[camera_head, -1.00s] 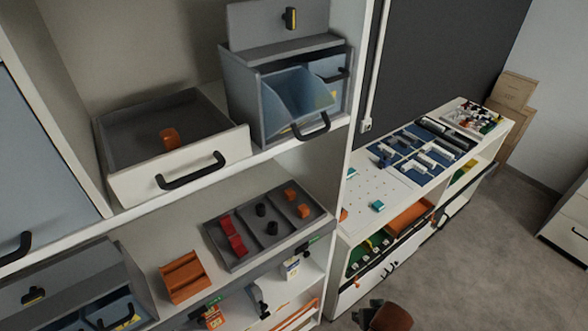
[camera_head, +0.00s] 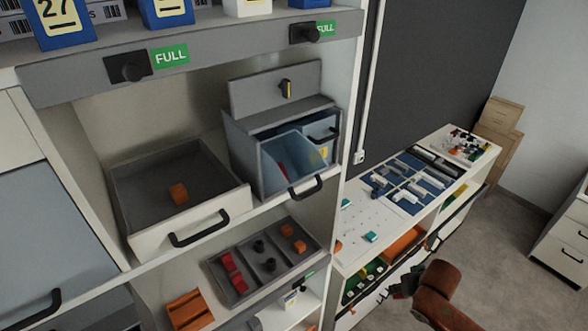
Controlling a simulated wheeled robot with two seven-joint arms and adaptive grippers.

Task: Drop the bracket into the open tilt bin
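The open tilt bin (camera_head: 290,165) is a blue-grey, see-through front tipped outward from a grey cabinet on the upper shelf, with a black handle below it. A small red piece (camera_head: 283,171) shows inside or through it. I cannot tell for sure which piece is the bracket; an orange channel-shaped piece (camera_head: 189,310) lies on the lower shelf at the left. My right gripper (camera_head: 402,288), dark at the end of a brown-orange arm, is low at the right, well away from the bin. Its fingers are too small to read. My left gripper is out of view.
Below, a grey tray (camera_head: 275,281) holds red, black and orange pieces. A white workbench (camera_head: 352,238) with parts stands to the right. Open floor lies beyond my arm.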

